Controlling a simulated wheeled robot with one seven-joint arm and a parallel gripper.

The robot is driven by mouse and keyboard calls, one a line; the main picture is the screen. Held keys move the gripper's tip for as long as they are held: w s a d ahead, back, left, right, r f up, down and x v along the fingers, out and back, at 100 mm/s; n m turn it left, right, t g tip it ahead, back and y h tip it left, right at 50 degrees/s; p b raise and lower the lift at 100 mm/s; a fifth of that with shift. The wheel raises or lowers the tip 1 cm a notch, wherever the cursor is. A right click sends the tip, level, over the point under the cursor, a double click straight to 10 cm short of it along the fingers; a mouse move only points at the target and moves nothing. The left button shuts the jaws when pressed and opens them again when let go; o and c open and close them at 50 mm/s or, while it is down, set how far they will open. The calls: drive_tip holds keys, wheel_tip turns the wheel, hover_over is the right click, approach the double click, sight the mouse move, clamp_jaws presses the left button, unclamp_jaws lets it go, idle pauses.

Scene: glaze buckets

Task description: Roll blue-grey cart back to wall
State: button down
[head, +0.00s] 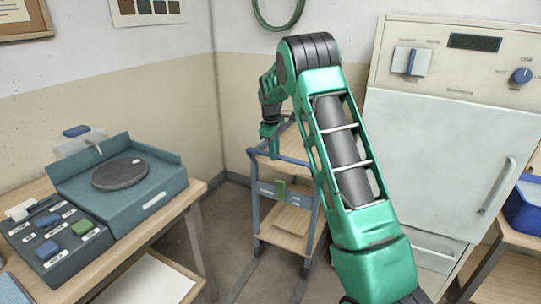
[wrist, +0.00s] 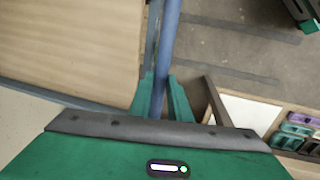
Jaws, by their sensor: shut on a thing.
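The blue-grey cart (head: 261,229), with wooden shelves, stands on the floor between the left table and the white kiln-like cabinet, near the back corner. My gripper (head: 269,149) reaches down to the cart's top handle bar. In the wrist view my gripper's green fingers (wrist: 161,88) are on both sides of the blue bar (wrist: 168,42) and shut on it. The cart's wooden top (wrist: 65,48) lies to the left of the bar. A green tab sits on the cart's front rail. My arm hides the cart's right part. The wall (head: 235,90) is behind the cart; the gap between them is hard to judge.
A wooden table (head: 195,190) with a blue-grey wheel unit (head: 160,190) stands at left. The white cabinet (head: 440,145) stands close at right. A blue bin (head: 525,208) is at far right. Bare floor (head: 225,262) with dark strips lies before the cart.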

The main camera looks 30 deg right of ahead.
drive_tip(key=c, duration=1.6)
unclamp_jaws()
drive_tip(key=shift+w+d, duration=0.1)
drive_tip(key=shift+d, duration=0.15)
drive_tip(key=shift+c, duration=0.2)
wheel_tip(320, 180, up, 10)
drive_tip(key=s+a, duration=0.1)
drive_tip(key=a, duration=0.1)
drive_tip(key=shift+r, duration=0.25)
drive_tip(key=shift+s, duration=0.1)
